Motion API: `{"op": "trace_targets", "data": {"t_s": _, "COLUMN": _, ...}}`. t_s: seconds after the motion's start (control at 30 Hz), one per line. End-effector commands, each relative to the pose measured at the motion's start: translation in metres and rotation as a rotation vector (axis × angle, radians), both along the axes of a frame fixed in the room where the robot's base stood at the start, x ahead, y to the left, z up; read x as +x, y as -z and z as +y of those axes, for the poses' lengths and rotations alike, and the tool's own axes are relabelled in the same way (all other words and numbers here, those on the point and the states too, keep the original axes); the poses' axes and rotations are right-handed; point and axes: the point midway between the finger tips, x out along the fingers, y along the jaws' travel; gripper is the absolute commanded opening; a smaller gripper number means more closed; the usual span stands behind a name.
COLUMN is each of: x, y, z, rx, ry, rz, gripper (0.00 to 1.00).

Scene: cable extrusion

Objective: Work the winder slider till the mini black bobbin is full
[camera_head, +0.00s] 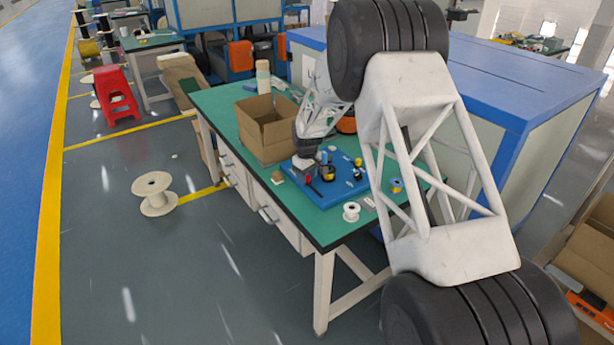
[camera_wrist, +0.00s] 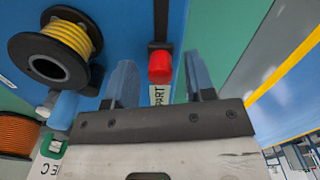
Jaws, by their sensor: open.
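My gripper (camera_wrist: 160,80) is open, with its two fingers pointing at the blue board. A red slider knob (camera_wrist: 160,67) shows between the fingertips, with a gap on each side; I cannot tell its depth between them. It sits at the end of a dark slot (camera_wrist: 160,20), beside a partly hidden label reading "ART". A black bobbin (camera_wrist: 45,68) with yellow cable (camera_wrist: 70,38) wound on it is to the left of the fingers. In the head view my gripper (camera_head: 304,164) is low over the blue winder board (camera_head: 340,192), and the bobbin (camera_head: 327,174) is just right of it.
An open cardboard box (camera_head: 265,130) stands behind the board on the green table (camera_head: 215,98). A white spool (camera_head: 351,212) is near the front edge. An orange spool (camera_wrist: 15,135) shows at lower left in the wrist view. A large beige reel (camera_head: 154,192) is on the floor.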

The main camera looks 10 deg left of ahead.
Motion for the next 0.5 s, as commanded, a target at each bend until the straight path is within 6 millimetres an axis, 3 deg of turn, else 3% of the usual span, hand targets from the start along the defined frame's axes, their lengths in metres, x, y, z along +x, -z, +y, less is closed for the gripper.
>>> {"op": "trace_targets", "data": {"t_s": 0.27, "x": 0.000, "y": -0.016, "z": 0.000, "rx": 0.000, "ry": 0.000, "rz": 0.000, "gripper": 0.50}}
{"op": "trace_targets", "data": {"t_s": 0.5, "x": 0.000, "y": -0.045, "z": 0.000, "rx": 0.000, "ry": 0.000, "rz": -0.001, "gripper": 0.50}}
